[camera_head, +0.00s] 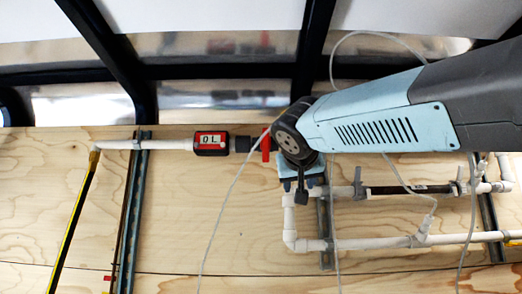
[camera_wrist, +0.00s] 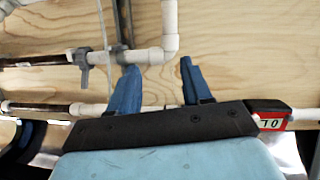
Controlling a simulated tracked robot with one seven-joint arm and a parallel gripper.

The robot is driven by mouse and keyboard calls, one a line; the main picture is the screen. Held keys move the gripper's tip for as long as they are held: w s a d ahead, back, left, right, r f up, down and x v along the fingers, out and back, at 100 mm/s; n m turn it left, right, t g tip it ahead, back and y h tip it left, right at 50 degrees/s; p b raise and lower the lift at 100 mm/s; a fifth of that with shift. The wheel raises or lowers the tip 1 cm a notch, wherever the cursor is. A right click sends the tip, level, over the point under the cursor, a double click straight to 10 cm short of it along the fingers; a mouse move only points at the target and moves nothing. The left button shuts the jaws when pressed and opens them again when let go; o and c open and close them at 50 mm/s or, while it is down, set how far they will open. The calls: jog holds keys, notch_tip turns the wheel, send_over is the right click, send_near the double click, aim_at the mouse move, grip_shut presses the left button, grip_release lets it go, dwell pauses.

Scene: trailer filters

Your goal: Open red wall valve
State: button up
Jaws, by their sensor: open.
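The red wall valve (camera_head: 265,145) is on the white pipe run on the plywood wall in the head view, just right of a dark fitting. Its red handle looks upright, across the pipe. My gripper (camera_head: 300,190) is immediately to its right and slightly lower; part of the valve area is hidden behind my arm. I cannot make out the valve there. Whether the gripper touches the valve cannot be told.
A red and black meter (camera_head: 211,143) reading "0 L" sits left of the valve; it also shows in the wrist view (camera_wrist: 268,118). White pipes (camera_head: 350,243) with grey valves run at lower right. Thin clear tubes hang in front. Bare plywood (camera_head: 180,220) lies below the meter.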

aim_at(266, 148)
jog(key=w+a+r+t+y, duration=0.1)
jog(key=a+r+t, duration=0.1)
jog(key=a+r, duration=0.35)
jog(key=a+r+t, duration=0.1)
jog(key=a+r, duration=0.1)
jog(key=r, duration=0.6)
jog(key=shift+m, duration=0.3)
jog(key=w, duration=1.3)
jog(key=shift+w+d+f, duration=0.2)
jog(key=shift+w, duration=0.1)
grip_shut()
